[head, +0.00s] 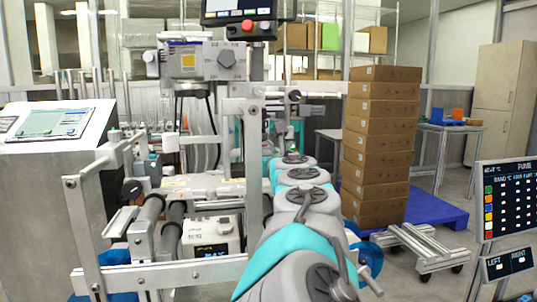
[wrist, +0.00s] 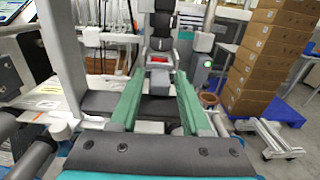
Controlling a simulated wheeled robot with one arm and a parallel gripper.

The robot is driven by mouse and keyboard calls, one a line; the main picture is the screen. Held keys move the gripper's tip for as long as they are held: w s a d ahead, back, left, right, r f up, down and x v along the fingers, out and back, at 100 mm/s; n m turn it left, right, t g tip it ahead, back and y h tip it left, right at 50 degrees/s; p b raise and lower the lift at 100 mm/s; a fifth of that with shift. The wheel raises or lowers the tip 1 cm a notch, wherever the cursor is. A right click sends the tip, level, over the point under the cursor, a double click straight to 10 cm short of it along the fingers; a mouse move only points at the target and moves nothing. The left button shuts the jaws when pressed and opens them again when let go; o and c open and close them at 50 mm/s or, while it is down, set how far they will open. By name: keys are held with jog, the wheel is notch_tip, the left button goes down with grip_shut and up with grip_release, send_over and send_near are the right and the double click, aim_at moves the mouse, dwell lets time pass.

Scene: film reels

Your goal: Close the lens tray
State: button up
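My gripper (wrist: 158,78) shows in the wrist view as two green fingers pointing away from the camera. The fingers are apart, with nothing clearly held between them. Beyond the fingertips is a dark and grey machine part with a small red-lit display (wrist: 158,59). I cannot pick out the lens tray with certainty in either view, nor tell whether it is open. In the head view my grey and teal arm reaches forward beside the machine (head: 200,60), and the gripper itself is hidden or too small to make out.
A tall stack of cardboard boxes (head: 382,145) stands on a blue pallet (head: 432,208) to the right. A low metal wheeled frame (head: 422,246) is on the floor nearby. Rollers (head: 148,215) and a control console (head: 50,150) crowd the left. Some floor at right is clear.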

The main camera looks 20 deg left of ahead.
grip_shut()
dwell(1.1)
